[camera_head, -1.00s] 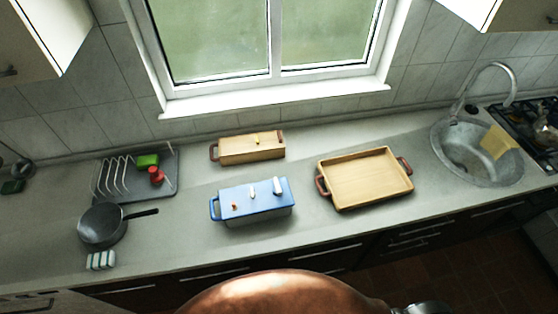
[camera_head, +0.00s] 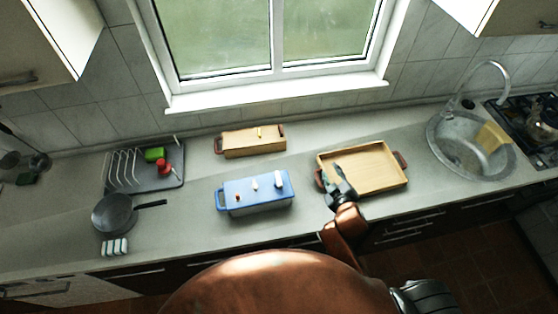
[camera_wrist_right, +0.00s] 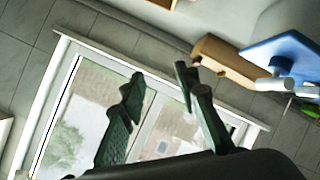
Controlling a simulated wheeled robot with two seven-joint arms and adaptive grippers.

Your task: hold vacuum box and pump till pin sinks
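The vacuum box (camera_head: 262,204) is a box with a blue lid, standing on the counter left of centre. Its lid carries a small reddish pin (camera_head: 238,197) at the left and two white upright parts, one mid-lid (camera_head: 254,183) and one at the right (camera_head: 278,181). I cannot tell which one is the pump. My right gripper (camera_head: 335,174) is over the left end of the tan tray, right of the box and apart from it. In the wrist view its fingers (camera_wrist_right: 161,77) are spread and empty; the blue lid (camera_wrist_right: 285,52) shows at upper right. My left gripper is not in view.
The tan tray (camera_head: 385,168) is right of the box. A long tan box (camera_head: 240,145) stands behind it. A dish rack (camera_head: 174,172), dark pan (camera_head: 114,213) and striped sponge (camera_head: 114,247) are at left. The sink (camera_head: 450,150) is at right. Counter before the box is clear.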

